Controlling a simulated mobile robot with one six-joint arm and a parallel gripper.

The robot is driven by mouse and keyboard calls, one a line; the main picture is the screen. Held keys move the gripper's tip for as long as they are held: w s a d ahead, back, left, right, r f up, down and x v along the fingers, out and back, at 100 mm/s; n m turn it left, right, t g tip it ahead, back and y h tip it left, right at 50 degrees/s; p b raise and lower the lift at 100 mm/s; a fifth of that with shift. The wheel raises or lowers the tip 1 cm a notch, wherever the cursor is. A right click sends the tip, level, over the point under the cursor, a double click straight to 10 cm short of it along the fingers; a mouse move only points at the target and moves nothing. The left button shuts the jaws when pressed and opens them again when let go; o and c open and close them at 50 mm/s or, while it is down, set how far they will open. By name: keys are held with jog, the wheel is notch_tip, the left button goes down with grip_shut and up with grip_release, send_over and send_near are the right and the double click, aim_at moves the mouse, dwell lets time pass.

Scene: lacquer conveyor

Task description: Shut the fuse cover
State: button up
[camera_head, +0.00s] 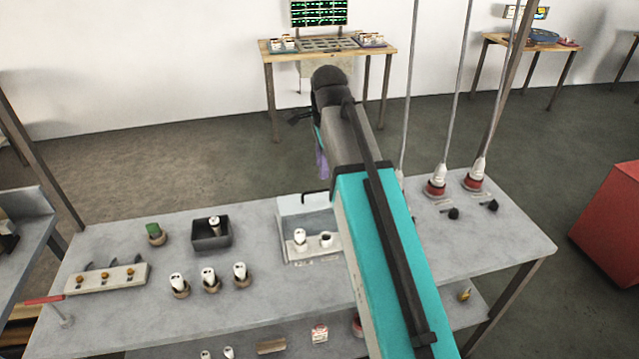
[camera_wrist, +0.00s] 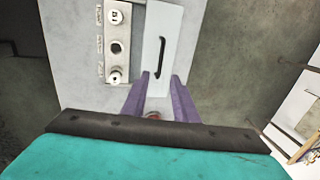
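The fuse cover (camera_head: 293,208) is a pale panel with a black bar handle (camera_head: 316,193). In the head view it stands raised behind the fuse base (camera_head: 300,259), partly hidden by my arm. The base carries a white fuse (camera_head: 300,237) and a dark-topped socket (camera_head: 326,240). In the wrist view the cover (camera_wrist: 177,25) lies beside the base, its handle (camera_wrist: 161,57) facing me. My gripper (camera_wrist: 160,75) has its purple fingers apart with nothing held between them. The fingertips appear over the handle's lower end; contact cannot be told. In the head view a purple finger (camera_head: 322,165) shows beyond the cover.
Several white fuses in round stands (camera_head: 210,282), a dark bin (camera_head: 211,239) and a hook rail (camera_head: 108,278) occupy the bench's left. Hanging cables with red-based plugs (camera_head: 436,188) stand at right. The bench's front right (camera_head: 470,262) is mostly clear.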

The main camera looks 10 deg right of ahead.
aim_at(320, 191)
jog(key=shift+w+f+p, duration=0.25)
jog(key=shift+w+f, duration=0.05)
jog(key=shift+f, duration=1.15)
jog(key=shift+w+f+p, duration=0.25)
jog(key=shift+f+p, duration=0.05)
jog(key=shift+f, duration=1.1)
jog(key=shift+w+f+p, duration=0.25)
jog(key=shift+w+f, duration=0.05)
jog(key=shift+f, duration=1.15)
grip_shut()
